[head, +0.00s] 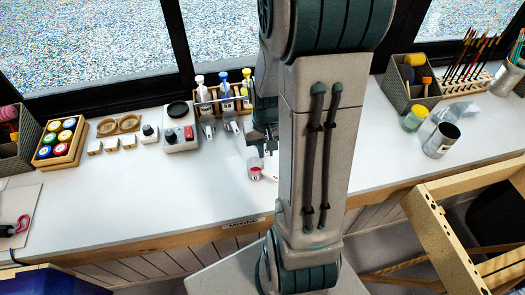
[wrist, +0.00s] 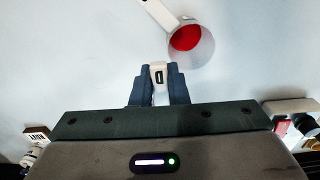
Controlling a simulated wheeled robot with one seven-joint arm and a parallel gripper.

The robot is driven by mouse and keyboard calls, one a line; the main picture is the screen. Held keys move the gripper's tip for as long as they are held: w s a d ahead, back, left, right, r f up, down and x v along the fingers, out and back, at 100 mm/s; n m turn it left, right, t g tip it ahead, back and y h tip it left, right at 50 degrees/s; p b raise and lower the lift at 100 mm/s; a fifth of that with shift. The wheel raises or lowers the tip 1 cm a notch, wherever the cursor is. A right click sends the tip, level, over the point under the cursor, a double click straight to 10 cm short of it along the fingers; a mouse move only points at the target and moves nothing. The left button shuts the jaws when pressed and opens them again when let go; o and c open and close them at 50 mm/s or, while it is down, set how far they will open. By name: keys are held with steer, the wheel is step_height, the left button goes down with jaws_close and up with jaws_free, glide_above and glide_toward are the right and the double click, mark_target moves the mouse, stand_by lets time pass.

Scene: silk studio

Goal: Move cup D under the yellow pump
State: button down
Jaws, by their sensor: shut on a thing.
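My gripper (wrist: 158,85) is shut on a white tab with a dark mark, which looks like the handle of cup D (wrist: 158,73). The rest of that cup is hidden by my fingers and palm. In the head view my gripper (head: 268,148) is low over the white table, mostly behind my arm. The yellow pump (head: 246,74) is the right one of three pump bottles in a wooden rack at the back.
A clear cup with red contents (head: 255,173) stands just in front of my gripper; it also shows in the wrist view (wrist: 189,42), close to my fingertips. Two small cups (head: 208,128) stand before the rack. A scale (head: 180,127) is left of them.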

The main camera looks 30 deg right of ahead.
steer(key=shift+w+f, duration=0.1)
steer(key=shift+f, duration=0.4)
steer(key=shift+w+d+f+b, duration=0.15)
steer(key=shift+w+f+b, duration=0.1)
steer(key=shift+w+b, duration=0.1)
steer(key=shift+w+f, duration=0.2)
steer(key=shift+w, duration=0.35)
steer(key=shift+w+f, duration=0.2)
steer(key=shift+w, duration=0.3)
steer(key=shift+w+d+f, duration=0.1)
steer(key=shift+w+d, duration=0.3)
steer(key=shift+w, duration=0.3)
steer(key=shift+w+d, duration=0.35)
steer(key=shift+w, duration=0.9)
steer(key=shift+w+d, duration=0.4)
steer(key=shift+w, duration=0.85)
steer(key=shift+w+d, duration=0.35)
steer(key=shift+w, duration=0.9)
steer(key=shift+f+b, duration=0.65)
steer(key=shift+f, duration=0.05)
steer(key=c, duration=1.3)
jaws_free()
steer(key=shift+c, duration=0.2)
